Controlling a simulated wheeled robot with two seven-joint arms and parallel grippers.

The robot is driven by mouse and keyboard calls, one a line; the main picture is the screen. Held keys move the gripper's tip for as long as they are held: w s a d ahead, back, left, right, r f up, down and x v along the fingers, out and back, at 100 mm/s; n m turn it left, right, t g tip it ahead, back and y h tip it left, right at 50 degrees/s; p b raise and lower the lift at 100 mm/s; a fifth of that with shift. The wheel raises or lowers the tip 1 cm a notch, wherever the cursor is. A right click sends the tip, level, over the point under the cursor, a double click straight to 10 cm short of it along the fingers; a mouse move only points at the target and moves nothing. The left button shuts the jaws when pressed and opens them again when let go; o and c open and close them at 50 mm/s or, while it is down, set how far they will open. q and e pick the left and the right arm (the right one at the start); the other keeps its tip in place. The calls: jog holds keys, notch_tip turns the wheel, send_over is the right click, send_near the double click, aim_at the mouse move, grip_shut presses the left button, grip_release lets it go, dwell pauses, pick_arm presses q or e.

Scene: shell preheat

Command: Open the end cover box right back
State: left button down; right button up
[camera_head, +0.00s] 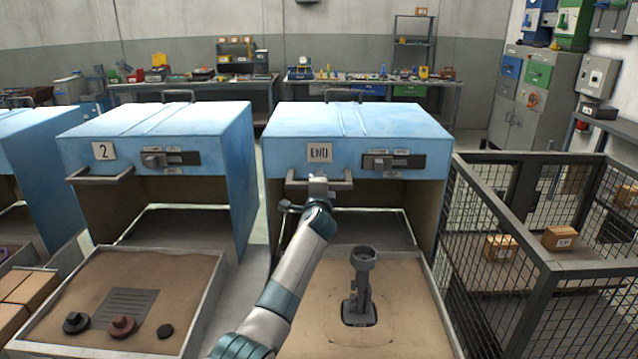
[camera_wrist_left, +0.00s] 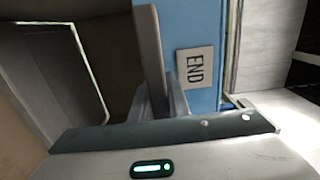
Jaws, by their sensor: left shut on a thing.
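The blue end cover box (camera_head: 290,150) stands right of centre in the head view, with an END label (camera_head: 319,152) on its front. The same label (camera_wrist_left: 195,67) shows sideways in the wrist view. Its lower front is open, showing a dark inside. A grey bar handle (camera_head: 341,184) runs along the lower front edge; it also crosses the wrist view (camera_wrist_left: 149,45). My left gripper (camera_head: 318,183) is at this handle, shut on it, below the END label. Its fingers show partly in the wrist view (camera_wrist_left: 172,97). My right gripper is not in view.
A tray (camera_head: 405,335) in front of the end box holds a dark upright fixture (camera_head: 361,285). Blue box 2 (camera_head: 85,140) stands to the left with its own tray. A wire mesh cage (camera_head: 485,215) stands close on the right. Workbenches (camera_head: 190,86) line the back wall.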

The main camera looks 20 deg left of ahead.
pick_arm(q)
jog(key=shift+w+a, duration=0.1)
jog(key=shift+w, duration=0.2)
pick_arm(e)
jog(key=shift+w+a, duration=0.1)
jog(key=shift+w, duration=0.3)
pick_arm(q)
jog(key=shift+f, duration=0.1)
jog(key=c, duration=1.7)
grip_release()
jog(key=shift+s, duration=0.15)
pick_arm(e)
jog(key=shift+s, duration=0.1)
